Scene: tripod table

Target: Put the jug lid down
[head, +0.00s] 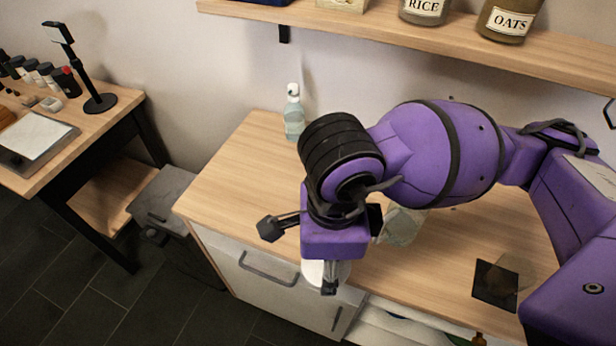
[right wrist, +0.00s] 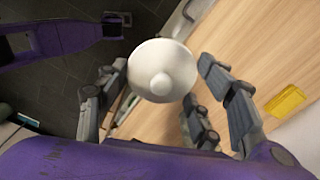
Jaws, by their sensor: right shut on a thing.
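The white round jug lid (right wrist: 162,78), with a small knob in its middle, is between the fingers of my right gripper (right wrist: 162,66) in the right wrist view. In the head view the right gripper (head: 300,258) is near the counter's front edge, and the lid (head: 314,273) shows as a white patch below it, mostly hidden. The gripper is shut on the lid. A clear glass vessel (head: 402,226), perhaps the jug, stands on the counter behind the gripper, partly hidden by it.
A pale bottle (head: 293,112) stands at the counter's back. A dark square object (head: 495,283) lies at the right. The wooden counter (head: 235,175) is clear at the left. A shelf (head: 400,35) with jars hangs above. A yellow object (right wrist: 287,100) shows in the right wrist view.

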